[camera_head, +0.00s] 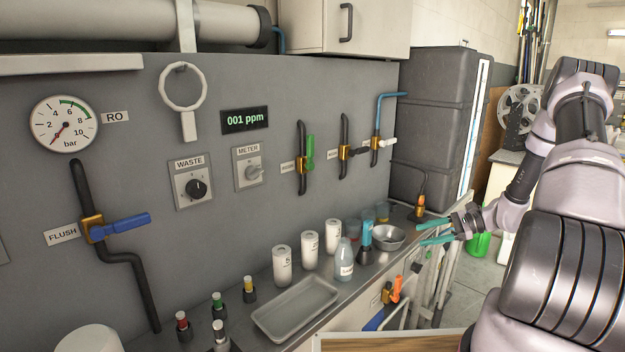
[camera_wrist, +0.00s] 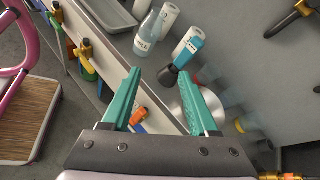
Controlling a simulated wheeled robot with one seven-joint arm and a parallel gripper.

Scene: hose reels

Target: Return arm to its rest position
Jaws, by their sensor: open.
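My arm (camera_head: 575,180) fills the right side of the head view, folded with its elbow high. My gripper (camera_head: 436,233) points left, over the right end of the counter near the metal bowl (camera_head: 388,237). In the wrist view my gripper (camera_wrist: 166,100) shows two teal fingers spread apart with nothing between them. The bowl (camera_wrist: 190,110) lies partly hidden behind the right finger. I cannot tell from the frames how far the fingers are from the bowl.
A grey tray (camera_head: 257,322), white canisters (camera_head: 282,266) and a labelled bottle (camera_head: 344,262) stand on the counter. The wall panel has a gauge (camera_head: 64,124) and a blue-handled flush valve (camera_head: 119,226). Orange-handled valves (camera_head: 396,290) sit below the counter edge. A green container (camera_head: 480,244) stands beyond my gripper.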

